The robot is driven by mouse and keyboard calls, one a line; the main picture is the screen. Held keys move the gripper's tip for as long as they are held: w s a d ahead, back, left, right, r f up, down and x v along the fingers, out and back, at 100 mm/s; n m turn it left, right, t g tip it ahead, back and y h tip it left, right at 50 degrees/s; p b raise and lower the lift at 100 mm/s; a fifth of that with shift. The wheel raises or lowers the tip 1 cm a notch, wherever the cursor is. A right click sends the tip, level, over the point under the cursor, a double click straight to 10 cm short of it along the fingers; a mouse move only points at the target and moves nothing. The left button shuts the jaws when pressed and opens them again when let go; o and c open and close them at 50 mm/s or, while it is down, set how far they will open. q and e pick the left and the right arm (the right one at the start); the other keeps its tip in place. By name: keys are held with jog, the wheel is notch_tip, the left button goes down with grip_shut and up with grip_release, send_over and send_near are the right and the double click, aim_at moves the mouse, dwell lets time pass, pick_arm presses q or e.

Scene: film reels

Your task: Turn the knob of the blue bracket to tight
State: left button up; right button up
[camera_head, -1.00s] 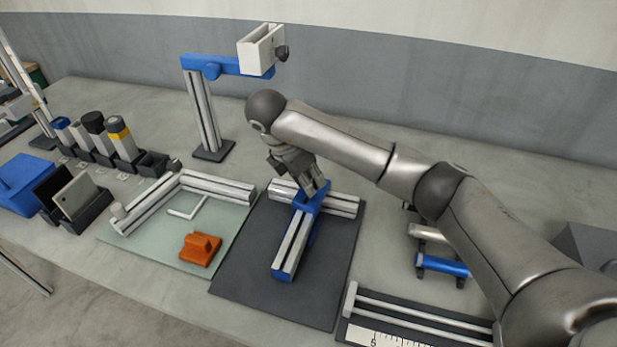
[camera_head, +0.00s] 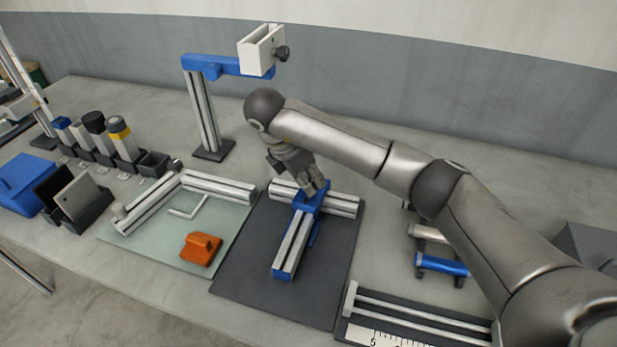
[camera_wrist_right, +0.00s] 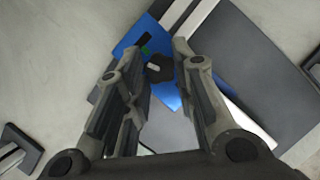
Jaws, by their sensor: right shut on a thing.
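The blue bracket (camera_head: 312,203) sits on the dark mat, where two aluminium profiles meet in a T. Its black knob (camera_wrist_right: 160,70) shows in the right wrist view, with a pale pointer line on top. A small green mark (camera_wrist_right: 146,50) is on the blue surface beside the knob. My right gripper (camera_head: 318,187) points down at the bracket and hides the knob in the head view. My left gripper is not in view.
A stand (camera_head: 203,115) with a blue arm and a white box (camera_head: 260,48) rises behind. A glass-like plate (camera_head: 150,240) with an orange block (camera_head: 201,249) lies left of the dark mat (camera_head: 240,280). A ruled rail fixture (camera_head: 420,318) is at front right.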

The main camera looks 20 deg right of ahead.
jog(key=shift+m, duration=0.3)
dwell(0.8)
jog(key=o, duration=1)
jog(key=shift+o, duration=0.2)
jog(key=shift+r, duration=0.1)
jog(key=shift+a+r, duration=0.3)
jog(key=shift+r, duration=0.35)
jog(key=v, duration=1)
jog(key=shift+r, duration=0.2)
jog(key=shift+a, duration=0.1)
